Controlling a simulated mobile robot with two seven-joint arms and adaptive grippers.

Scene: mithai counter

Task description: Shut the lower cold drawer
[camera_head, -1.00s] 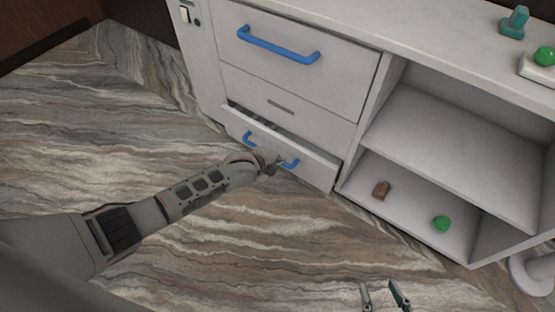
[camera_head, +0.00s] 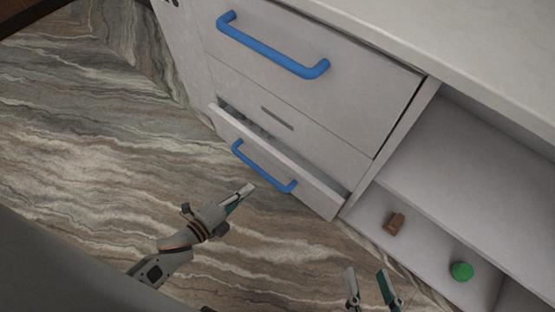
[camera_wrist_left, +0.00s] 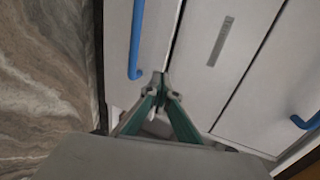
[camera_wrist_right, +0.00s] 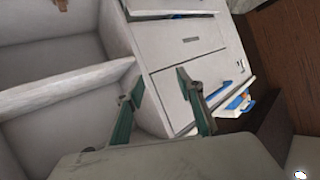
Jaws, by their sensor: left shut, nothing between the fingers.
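The lower cold drawer (camera_head: 282,172) stands a little open at the bottom of the white counter, with a dark gap showing along its top edge. Its blue handle (camera_head: 262,168) runs across its front. My left gripper (camera_head: 247,189) is shut and empty, in front of the drawer and just below the handle, apart from it in the head view. In the left wrist view its fingertips (camera_wrist_left: 163,88) point at the white fronts, near a blue handle (camera_wrist_left: 136,40). My right gripper (camera_head: 370,276) is open and empty, low in front of the shelf; its spread fingers show in the right wrist view (camera_wrist_right: 158,92).
The upper drawer (camera_head: 310,85) with its blue handle (camera_head: 270,50) is shut. Open shelves to the right hold a brown block (camera_head: 394,223) and a green round thing (camera_head: 461,271). The marbled floor (camera_head: 100,150) is clear to the left.

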